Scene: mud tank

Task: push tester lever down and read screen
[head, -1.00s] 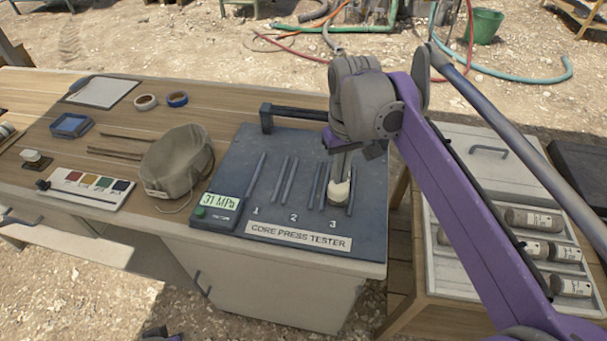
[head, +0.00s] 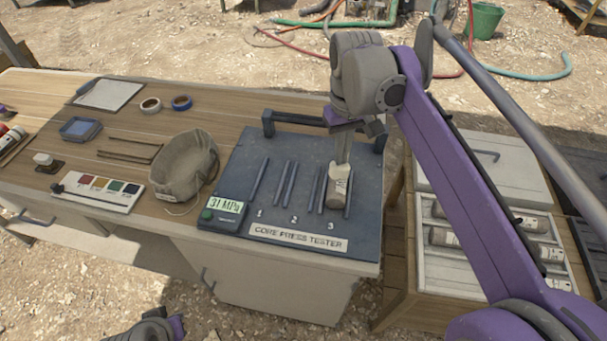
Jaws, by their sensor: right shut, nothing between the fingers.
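The core press tester (head: 232,178) is a dark slab on the bench with slots marked 1, 2 and 3. Its small screen (head: 224,205) reads 31 MPa, above a green button (head: 207,215). The lever (head: 295,118) is a dark bar across the tester's back edge; my right gripper hides part of it. A pale labelled core (head: 338,190) sits at slot 3. My right gripper (head: 343,155) points down, shut, just above or behind the core's top; contact is unclear. Part of my left arm's end (head: 150,328) shows at the bottom edge; its fingers are not clear.
A grey cloth bag (head: 182,165) and a panel with coloured squares (head: 98,190) lie left of the tester. Tape rolls (head: 150,105), a blue tray (head: 80,128) and a pale sheet (head: 103,94) lie farther back. A tray of cores (head: 430,270) stands at the right.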

